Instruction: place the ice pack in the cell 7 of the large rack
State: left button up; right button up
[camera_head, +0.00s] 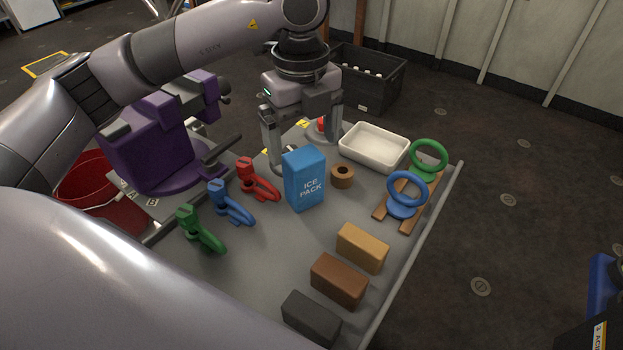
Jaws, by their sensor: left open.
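The ice pack (305,182) is a blue upright box with white lettering, standing on the grey table. My left gripper (299,153) points down just behind it, with its fingers apart and nothing seen between them. The ice pack's top hides part of the space between the fingers, and I cannot tell whether they touch it. I cannot make out the large rack or its cell 7 in this view. My right gripper is not in view.
Red (258,180), blue (231,204) and green (201,231) clamp-like tools lie left of the ice pack. A brown ring (342,176), a white tray (375,147) and coloured rings on wood stand right. Several blocks (362,248) line the front right. A dark crate (387,92) stands behind.

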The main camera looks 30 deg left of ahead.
aim_at(304, 155)
pick_arm(q)
jog(key=shift+f+p, duration=0.4)
jog(key=shift+f, duration=3.15)
jog(key=shift+r, duration=0.1)
jog(key=c, duration=1.3)
